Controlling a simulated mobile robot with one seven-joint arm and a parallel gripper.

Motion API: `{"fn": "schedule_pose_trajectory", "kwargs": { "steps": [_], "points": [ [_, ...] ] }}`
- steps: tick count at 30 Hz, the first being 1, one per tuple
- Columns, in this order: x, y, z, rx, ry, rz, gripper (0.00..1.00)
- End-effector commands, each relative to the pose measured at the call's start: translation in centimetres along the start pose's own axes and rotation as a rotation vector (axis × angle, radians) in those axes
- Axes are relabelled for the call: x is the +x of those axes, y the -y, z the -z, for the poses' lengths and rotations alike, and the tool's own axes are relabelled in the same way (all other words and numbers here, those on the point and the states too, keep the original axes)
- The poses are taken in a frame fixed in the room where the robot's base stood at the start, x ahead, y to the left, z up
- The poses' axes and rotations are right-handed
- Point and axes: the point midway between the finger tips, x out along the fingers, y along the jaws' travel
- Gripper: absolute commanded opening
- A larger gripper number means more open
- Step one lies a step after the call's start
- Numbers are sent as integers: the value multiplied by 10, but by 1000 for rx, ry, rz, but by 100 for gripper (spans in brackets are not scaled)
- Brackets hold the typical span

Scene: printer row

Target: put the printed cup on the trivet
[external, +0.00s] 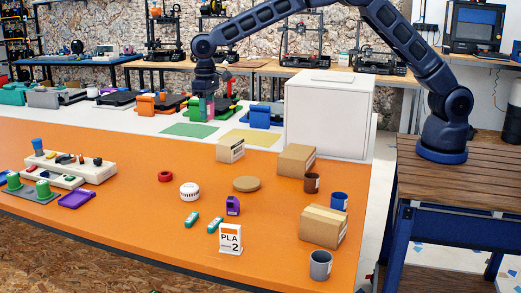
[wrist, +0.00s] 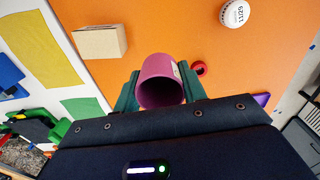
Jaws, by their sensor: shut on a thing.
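A pink-magenta cup (wrist: 162,82) sits between the two green fingers of my gripper (wrist: 160,90), which is shut on it. Its open mouth faces the wrist camera, and a small pale label shows on its side. In the external view my gripper (external: 207,110) hangs at the far side of the table near the green sheet, with the cup small and partly hidden there. The trivet, a round tan disc (external: 246,184), lies flat and bare on the orange table, nearer and to the right of my gripper. It is not visible in the wrist view.
A small carton (external: 231,150) and a larger carton (external: 296,159) stand near the trivet. A brown cup (external: 312,183), blue cup (external: 339,201) and grey cup (external: 320,265) stand to the right. A white round container (external: 189,192) and purple item (external: 233,206) are close to the trivet.

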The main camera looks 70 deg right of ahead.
Motion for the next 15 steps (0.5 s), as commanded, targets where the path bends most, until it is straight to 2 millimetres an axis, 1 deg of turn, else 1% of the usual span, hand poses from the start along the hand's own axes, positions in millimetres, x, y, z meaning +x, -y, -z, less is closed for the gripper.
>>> {"fn": "schedule_pose_trajectory", "kwargs": {
  "steps": [2,5,9,12,15],
  "points": [
    [-7,7,-10,-1,-1,1,20],
    [-12,20,-32,4,-1,2,20],
    [-18,39,-73,17,-1,2,20],
    [-22,50,-102,27,-1,2,20],
    [-24,58,-126,35,-1,3,20]
  ]
}}
